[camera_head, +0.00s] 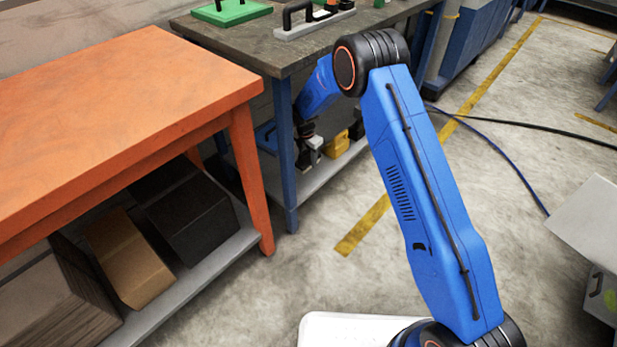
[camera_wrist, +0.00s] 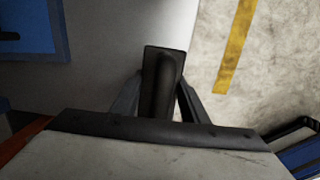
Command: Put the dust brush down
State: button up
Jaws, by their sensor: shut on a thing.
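The dust brush (camera_wrist: 163,72) is a dark piece with a raised rounded handle, seen from above in the wrist view. My gripper (camera_wrist: 160,100) has one finger on each side of the handle and is shut on it. Below the brush is the light grey lower shelf (camera_wrist: 110,45) of the dark-topped bench. I cannot tell whether the brush touches the shelf.
A blue tray (camera_wrist: 30,28) lies at the upper left in the wrist view. Yellow items (camera_head: 339,145) stand on the shelf right of my gripper. The bench's blue leg (camera_head: 286,160) is close on the left. An orange table (camera_head: 120,100) stands nearer. Open floor lies right of the shelf.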

aim_at(309, 178)
notch_tip(309, 178, down, 9)
jog(key=shift+f, duration=0.1)
dwell(0.4)
jog(key=shift+f, duration=0.15)
jog(key=o, duration=1.2)
jog(key=shift+d+f, duration=0.1)
jog(key=r, duration=0.8)
jog(key=s+r, duration=0.1)
jog(key=r, duration=0.3)
jog(key=shift+a+r, duration=0.25)
jog(key=shift+a, duration=0.15)
